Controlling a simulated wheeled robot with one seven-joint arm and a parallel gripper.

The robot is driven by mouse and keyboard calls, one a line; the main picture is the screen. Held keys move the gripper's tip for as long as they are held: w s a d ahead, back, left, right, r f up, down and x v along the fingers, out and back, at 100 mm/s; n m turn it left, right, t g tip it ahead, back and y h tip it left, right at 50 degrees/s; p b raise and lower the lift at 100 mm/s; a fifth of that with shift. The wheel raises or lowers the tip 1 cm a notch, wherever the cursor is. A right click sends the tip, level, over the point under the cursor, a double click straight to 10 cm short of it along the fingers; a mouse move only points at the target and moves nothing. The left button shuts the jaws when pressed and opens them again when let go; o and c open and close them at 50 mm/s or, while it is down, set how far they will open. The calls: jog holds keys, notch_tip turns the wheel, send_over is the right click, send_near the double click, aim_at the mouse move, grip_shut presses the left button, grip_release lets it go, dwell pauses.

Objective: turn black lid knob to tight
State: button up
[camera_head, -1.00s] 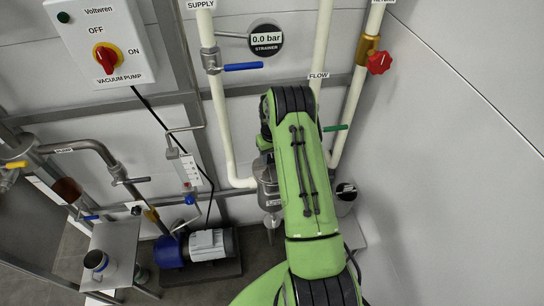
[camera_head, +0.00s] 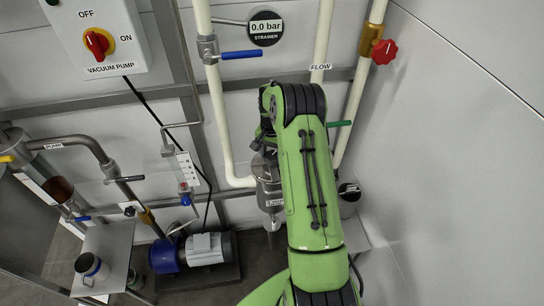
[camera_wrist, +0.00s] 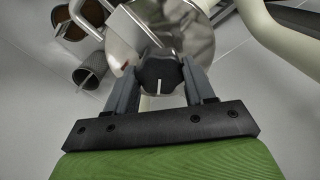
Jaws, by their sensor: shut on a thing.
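The black lid knob (camera_wrist: 160,77) is a dark lobed knob with a white line, on a shiny metal lid (camera_wrist: 178,30) in the wrist view. My gripper (camera_wrist: 157,84) has one finger on each side of the knob and is shut on it. The white line points toward the bottom of the wrist view, toward my palm. In the head view, the metal strainer body (camera_head: 268,185) shows just left of my green arm, which hides the knob and my gripper there.
A blue-handled valve (camera_head: 241,55) and the strainer gauge reading 0.0 bar (camera_head: 265,28) sit above. A red valve knob (camera_head: 384,52) is on the right pipe. A pump motor (camera_head: 207,248) stands lower left. Pale pipes run close beside my arm. The right wall is bare.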

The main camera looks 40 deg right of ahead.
jog(key=m+b, duration=0.2)
jog(key=m, duration=0.5)
jog(key=shift+b, duration=0.4)
jog(key=m+b, duration=0.2)
jog(key=m, duration=0.4)
jog(key=shift+m+b, duration=0.35)
jog(key=shift+m, duration=0.05)
jog(key=m+b, duration=0.2)
jog(key=m, duration=0.1)
jog(key=shift+f+m, duration=0.1)
jog(key=shift+m, duration=0.2)
jog(key=m+b, duration=0.2)
jog(key=m, duration=0.1)
jog(key=shift+m, duration=0.3)
jog(key=m+b, duration=0.3)
jog(key=m, duration=0.2)
jog(key=shift+m+b, duration=0.3)
jog(key=shift+b, duration=0.1)
jog(key=o, duration=1)
jog(key=shift+o, duration=0.2)
